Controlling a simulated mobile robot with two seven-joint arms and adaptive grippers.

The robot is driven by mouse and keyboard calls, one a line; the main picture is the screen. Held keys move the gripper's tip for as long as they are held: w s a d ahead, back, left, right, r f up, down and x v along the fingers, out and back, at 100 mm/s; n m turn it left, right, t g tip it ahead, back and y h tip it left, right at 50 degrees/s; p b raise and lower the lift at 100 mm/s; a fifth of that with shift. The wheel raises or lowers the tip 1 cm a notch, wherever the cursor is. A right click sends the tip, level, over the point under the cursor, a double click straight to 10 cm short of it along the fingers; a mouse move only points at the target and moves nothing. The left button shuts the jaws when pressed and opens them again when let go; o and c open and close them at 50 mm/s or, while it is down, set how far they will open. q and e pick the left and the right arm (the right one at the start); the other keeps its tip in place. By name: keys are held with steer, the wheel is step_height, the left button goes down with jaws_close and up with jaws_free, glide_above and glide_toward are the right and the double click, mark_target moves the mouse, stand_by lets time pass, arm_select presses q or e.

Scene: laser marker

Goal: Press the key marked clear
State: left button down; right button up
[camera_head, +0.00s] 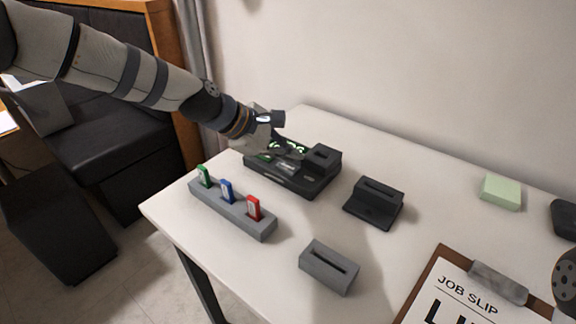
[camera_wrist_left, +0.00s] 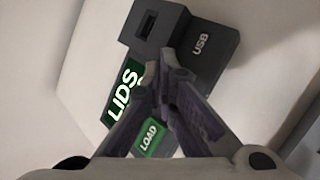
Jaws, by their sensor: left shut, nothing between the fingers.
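The dark marker machine (camera_head: 290,184) stands on the white table near the wall. My left gripper (camera_head: 292,155) reaches over its top from the left and is shut and empty. In the left wrist view the shut fingertips (camera_wrist_left: 160,66) lie over the machine's face. A green key marked LOAD (camera_wrist_left: 150,138) shows between the fingers. No key marked clear can be read; the fingers hide part of the panel. Contact with the panel cannot be told.
A grey rack (camera_head: 232,213) holds green, blue and red sticks. A black stand (camera_head: 374,203), a grey slotted block (camera_head: 328,267), a green pad (camera_head: 501,192) and a JOB SLIP clipboard (camera_head: 433,262) also lie on the table.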

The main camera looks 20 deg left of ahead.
mark_target(289, 169)
arm_select(q)
steer(key=shift+f, duration=0.15)
steer(key=shift+f, duration=0.3)
steer(key=shift+f, duration=0.4)
arm_select(e)
steer(key=shift+s+f, duration=0.1)
steer(key=shift+f, duration=0.05)
arm_select(q)
steer(key=shift+r, duration=0.1)
stand_by(0.5)
steer(key=shift+r+p, duration=0.35)
steer(key=shift+r, duration=0.4)
arm_select(e)
steer(key=shift+w+r, duration=0.45)
steer(key=shift+r, duration=0.05)
arm_select(q)
steer(key=shift+r+p, duration=1.05)
steer(key=shift+r, duration=1.6)
steer(key=shift+f, duration=0.15)
arm_select(e)
steer(key=shift+w+r+t, duration=0.6)
steer(key=shift+w+r, duration=0.55)
steer(key=shift+r, duration=0.05)
